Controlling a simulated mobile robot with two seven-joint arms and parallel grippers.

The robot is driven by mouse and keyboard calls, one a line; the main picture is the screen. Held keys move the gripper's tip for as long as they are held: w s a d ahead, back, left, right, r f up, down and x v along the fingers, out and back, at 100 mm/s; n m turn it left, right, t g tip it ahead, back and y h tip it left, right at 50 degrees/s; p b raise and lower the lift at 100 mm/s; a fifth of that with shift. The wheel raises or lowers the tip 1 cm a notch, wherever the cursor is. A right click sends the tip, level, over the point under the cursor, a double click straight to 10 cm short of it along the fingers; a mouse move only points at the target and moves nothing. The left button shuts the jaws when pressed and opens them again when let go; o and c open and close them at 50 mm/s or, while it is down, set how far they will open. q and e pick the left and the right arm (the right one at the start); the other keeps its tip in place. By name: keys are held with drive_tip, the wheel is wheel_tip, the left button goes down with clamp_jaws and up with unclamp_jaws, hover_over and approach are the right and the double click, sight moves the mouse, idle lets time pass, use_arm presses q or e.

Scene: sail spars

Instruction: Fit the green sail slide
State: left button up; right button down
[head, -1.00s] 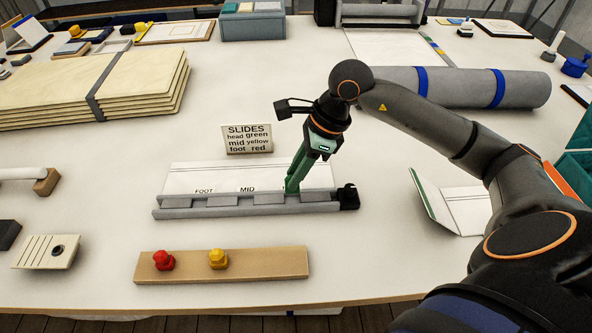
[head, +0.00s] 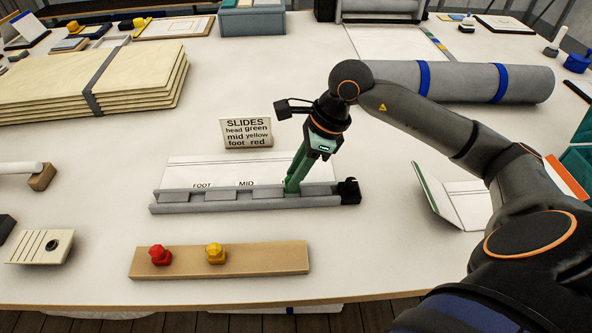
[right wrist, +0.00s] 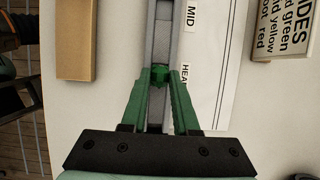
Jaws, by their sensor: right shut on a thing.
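The green slide (right wrist: 160,75) sits between the green fingertips of my right gripper (right wrist: 160,80) in the right wrist view. My right gripper (head: 291,188) is shut on it, pointing down at the right part of the grey rail (head: 240,204). The slide is at the rail's channel, level with the HEAD label (right wrist: 184,76); I cannot tell how deep it is seated. In the head view the fingers hide the slide. The red slide (head: 160,255) and yellow slide (head: 216,254) stand on the wooden strip (head: 275,260) in front. My left gripper is not in view.
A black end piece (head: 349,192) closes the rail's right end. A white sheet marked FOOT and MID (head: 220,172) lies behind it. The SLIDES sign (head: 247,132) stands further back. A grey roll (head: 460,83) lies behind my right arm. Clear table lies around the rail.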

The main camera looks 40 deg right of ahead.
drive_tip(key=shift+f+b, duration=0.85)
drive_tip(key=shift+f, duration=0.1)
drive_tip(key=c, duration=0.6)
unclamp_jaws()
drive_tip(key=shift+r+p, duration=2.45)
drive_tip(key=shift+r, duration=1.1)
